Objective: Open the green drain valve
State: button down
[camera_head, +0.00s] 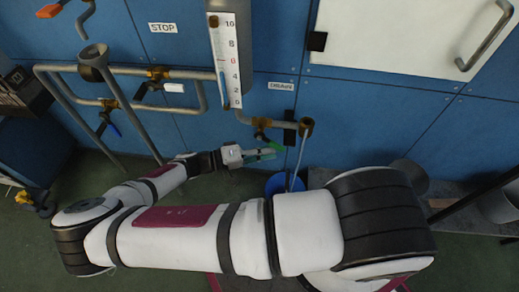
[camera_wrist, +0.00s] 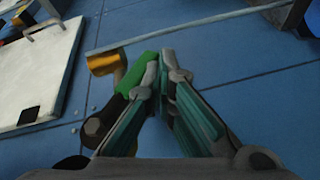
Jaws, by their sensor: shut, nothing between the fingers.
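The green drain valve handle (camera_head: 272,145) sits on the brass drain fitting (camera_head: 262,123), below the drain label (camera_head: 281,86). In the wrist view the green handle (camera_wrist: 138,74) lies against the outer side of the left finger, not between the fingers; contact is hard to tell. My gripper (camera_head: 268,154) is at the handle, just below it. Its fingertips (camera_wrist: 161,56) are together and hold nothing. A thin pale stream (camera_head: 299,158) runs from the brass outlet (camera_head: 307,126) down to the blue bucket (camera_head: 277,184), which is partly hidden by my arm.
A white scale gauge (camera_head: 226,55) with a blue column stands above the drain pipe. A white panel with a handle (camera_head: 486,38) is at upper right.

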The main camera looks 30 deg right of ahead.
jog(key=shift+s+d+r+n+h, duration=0.3)
jog(key=shift+s+d+r+h, duration=0.35)
jog(key=shift+d, duration=0.25)
jog(key=shift+s+d+r+p, duration=0.1)
jog(key=shift+d+r+p, duration=0.1)
jog(key=shift+r+p, duration=0.15)
dwell(1.4)
jog(key=shift+f, duration=0.2)
jog(key=shift+f+b, duration=0.25)
jog(key=shift+b, duration=0.1)
send_near(280, 149)
notch_tip(280, 149, down, 6)
jog(key=a, duration=0.1)
jog(key=shift+w+a+b, duration=0.4)
